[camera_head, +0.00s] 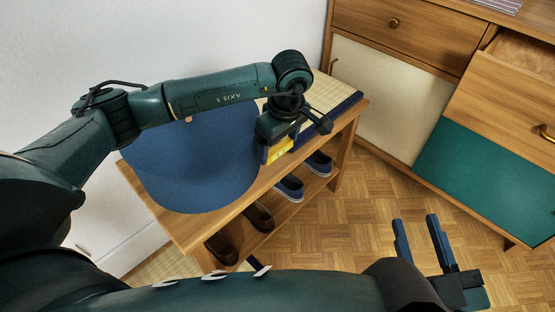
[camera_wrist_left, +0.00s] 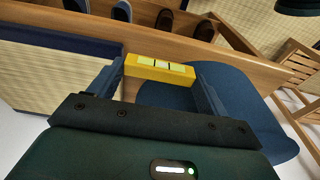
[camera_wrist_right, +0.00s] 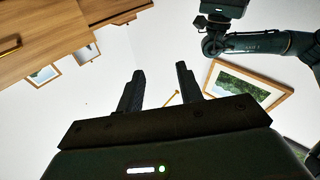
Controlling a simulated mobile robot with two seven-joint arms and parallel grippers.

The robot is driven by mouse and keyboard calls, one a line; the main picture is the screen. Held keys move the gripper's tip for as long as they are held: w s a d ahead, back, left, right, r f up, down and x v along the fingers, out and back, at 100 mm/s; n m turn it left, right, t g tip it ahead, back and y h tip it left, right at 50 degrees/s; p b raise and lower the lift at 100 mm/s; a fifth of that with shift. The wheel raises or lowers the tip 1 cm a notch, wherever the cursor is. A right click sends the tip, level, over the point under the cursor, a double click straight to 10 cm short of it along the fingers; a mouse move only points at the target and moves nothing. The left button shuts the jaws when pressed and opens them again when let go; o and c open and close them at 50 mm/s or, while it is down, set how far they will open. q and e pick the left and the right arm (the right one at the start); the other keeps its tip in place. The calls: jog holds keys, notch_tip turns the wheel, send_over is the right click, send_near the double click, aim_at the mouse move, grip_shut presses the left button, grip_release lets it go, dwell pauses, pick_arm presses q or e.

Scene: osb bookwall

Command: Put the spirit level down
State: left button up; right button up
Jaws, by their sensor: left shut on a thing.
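The yellow spirit level (camera_head: 279,151) is between the fingers of my left gripper (camera_head: 292,146), over the wooden bench at the edge of the blue cushion. In the left wrist view the spirit level (camera_wrist_left: 160,70) lies across between the two fingertips, its pale vials facing the camera. My left gripper (camera_wrist_left: 160,82) is shut on it. I cannot tell whether the level touches the bench. My right gripper (camera_head: 420,238) is open and empty, over the parquet floor at the lower right. In the right wrist view its fingers (camera_wrist_right: 158,90) stand apart with nothing between them.
The wooden bench (camera_head: 190,235) carries a round blue cushion (camera_head: 190,165) and a woven mat (camera_head: 335,92) with a dark blue border. Several shoes (camera_head: 289,187) stand on its lower shelf. A wooden cabinet (camera_head: 400,60) with an open drawer stands at the right.

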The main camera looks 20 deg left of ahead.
aim_at(279, 156)
pick_arm(q)
notch_tip(279, 156, down, 5)
jog(key=shift+f+b, duration=0.1)
jog(key=shift+b, duration=0.95)
jog(key=shift+w+a+f, duration=0.1)
jog(key=shift+a+f, duration=0.05)
jog(key=shift+f, duration=0.1)
jog(key=o, duration=0.8)
pick_arm(e)
jog(key=shift+a+r+y, duration=0.25)
jog(key=shift+a+y, duration=0.05)
jog(key=shift+y, duration=0.1)
